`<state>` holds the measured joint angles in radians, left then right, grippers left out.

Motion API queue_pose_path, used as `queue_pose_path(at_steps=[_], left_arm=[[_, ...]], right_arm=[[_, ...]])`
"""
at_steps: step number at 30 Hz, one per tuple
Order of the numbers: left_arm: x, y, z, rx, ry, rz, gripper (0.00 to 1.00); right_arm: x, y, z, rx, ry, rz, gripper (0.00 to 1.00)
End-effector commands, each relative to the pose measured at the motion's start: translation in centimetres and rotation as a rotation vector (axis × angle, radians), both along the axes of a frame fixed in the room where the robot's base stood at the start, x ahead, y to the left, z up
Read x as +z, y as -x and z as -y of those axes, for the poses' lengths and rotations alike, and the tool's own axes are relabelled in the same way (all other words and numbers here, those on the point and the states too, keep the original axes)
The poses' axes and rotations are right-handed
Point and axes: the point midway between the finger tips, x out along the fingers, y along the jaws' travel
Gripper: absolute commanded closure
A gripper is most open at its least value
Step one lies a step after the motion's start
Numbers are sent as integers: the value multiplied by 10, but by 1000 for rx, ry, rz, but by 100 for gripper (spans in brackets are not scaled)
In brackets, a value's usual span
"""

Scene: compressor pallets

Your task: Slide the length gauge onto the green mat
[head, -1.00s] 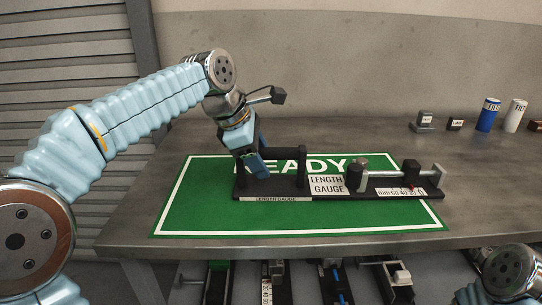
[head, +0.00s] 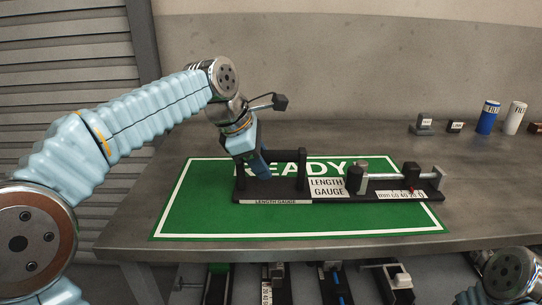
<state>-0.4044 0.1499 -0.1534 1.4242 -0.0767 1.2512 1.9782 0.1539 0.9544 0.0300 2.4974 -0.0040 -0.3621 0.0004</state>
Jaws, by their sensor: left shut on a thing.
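The length gauge (head: 328,187) is a long black base with a handle at its left end, white labels, and a metal rod at its right end. It lies on the green mat (head: 200,215), which has a white border and the word READY. The gauge's right end reaches the mat's right edge. My left gripper (head: 262,165) is shut on the gauge's handle at the left; its fingertips are partly hidden. Of my right arm only a part shows at the lower right; its gripper is out of view.
A blue can (head: 488,118), a white can (head: 514,119) and small labelled blocks (head: 424,124) stand at the table's back right. Several devices (head: 335,283) sit below the table's front edge. The table (head: 140,215) left of the mat is clear.

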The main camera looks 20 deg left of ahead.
Motion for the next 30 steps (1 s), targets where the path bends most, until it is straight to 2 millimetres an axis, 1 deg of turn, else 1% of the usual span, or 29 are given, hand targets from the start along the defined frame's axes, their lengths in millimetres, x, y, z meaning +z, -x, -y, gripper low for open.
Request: queue_pose_path(at_steps=[16, 20, 30], left_arm=[[0, 1, -2, 1, 0, 0, 100], [0, 4, -15, 3, 0, -1, 100], [-1, 15, -53, 4, 0, -3, 100]], right_arm=[[0, 0, 0, 0, 0, 0, 57], [1, 0, 0, 0, 0, 0, 57], [4, 0, 0, 0, 0, 0, 57]])
